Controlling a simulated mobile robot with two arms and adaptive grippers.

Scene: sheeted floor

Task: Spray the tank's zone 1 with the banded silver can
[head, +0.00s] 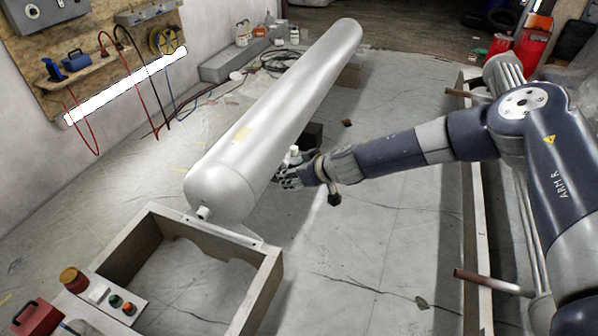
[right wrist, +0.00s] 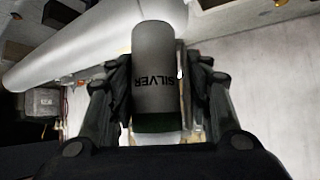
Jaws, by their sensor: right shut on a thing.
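The tank (head: 285,95) is a long pale silver cylinder lying from the near left to the far middle of the head view. In the head view only the can's pale top (head: 294,154) shows above the fingers. The tank also shows behind the can in the right wrist view (right wrist: 75,48).
A wooden frame (head: 264,290) stands under the tank's near end. A panel with buttons (head: 117,301) and a red box (head: 38,317) are at lower left. A pegboard (head: 85,45) with hoses hangs on the left wall. The floor right of the tank is mostly clear.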

